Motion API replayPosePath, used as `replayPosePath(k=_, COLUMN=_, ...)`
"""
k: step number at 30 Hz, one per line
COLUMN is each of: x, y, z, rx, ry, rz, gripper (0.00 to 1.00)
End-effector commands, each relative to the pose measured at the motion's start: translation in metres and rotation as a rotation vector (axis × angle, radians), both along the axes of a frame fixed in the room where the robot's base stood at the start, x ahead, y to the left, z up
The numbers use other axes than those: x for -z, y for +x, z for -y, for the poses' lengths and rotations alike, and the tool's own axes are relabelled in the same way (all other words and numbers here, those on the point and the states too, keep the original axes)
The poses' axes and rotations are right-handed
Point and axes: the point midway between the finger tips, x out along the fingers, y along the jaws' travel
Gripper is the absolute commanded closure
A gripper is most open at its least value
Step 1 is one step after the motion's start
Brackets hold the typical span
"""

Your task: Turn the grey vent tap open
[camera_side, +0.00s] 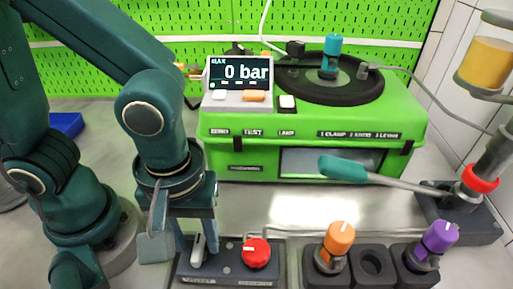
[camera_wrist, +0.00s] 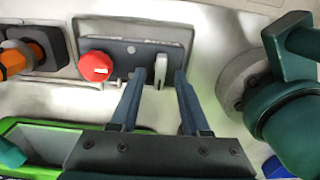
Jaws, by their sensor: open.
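The grey vent tap is a pale lever (camera_side: 198,249) on the left end of a dark block (camera_side: 230,272), left of a red knob (camera_side: 257,252). In the wrist view, the pale lever (camera_wrist: 162,66) points roughly across the block's long side (camera_wrist: 128,50). My gripper (camera_side: 198,243) is over the block's left end, fingers pointing down. It is open, and in the wrist view its fingertips (camera_wrist: 160,75) show on either side of the lever with gaps. I cannot tell whether either finger touches it. The lever's far end is partly hidden in the side view.
An orange knob (camera_side: 340,238) and a purple knob (camera_side: 439,237) stand on dark blocks to the right. A green test bench (camera_side: 225,145) with a display reading 0 bar (camera_side: 240,74) is behind. A lever with a teal handle (camera_side: 342,169) reaches over the clear grey table (camera_side: 280,207).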

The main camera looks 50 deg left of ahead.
Motion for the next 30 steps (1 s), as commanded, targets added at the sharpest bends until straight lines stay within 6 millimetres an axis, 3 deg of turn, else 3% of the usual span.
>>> replayPosePath(k=10, x=-0.039, y=0.001, z=0.001, rx=-0.001, ry=-0.003, rz=0.004, gripper=0.54)
replayPosePath(k=23, x=-0.043, y=0.001, z=-0.001, rx=-0.009, ry=-0.001, rz=0.001, gripper=0.54)
replayPosePath(k=26, x=-0.049, y=0.011, z=-0.006, rx=-0.063, ry=-0.023, rz=0.027, gripper=0.54)
replayPosePath(k=30, x=-0.068, y=0.032, z=-0.032, rx=-0.188, ry=-0.081, rz=0.122, gripper=0.54)
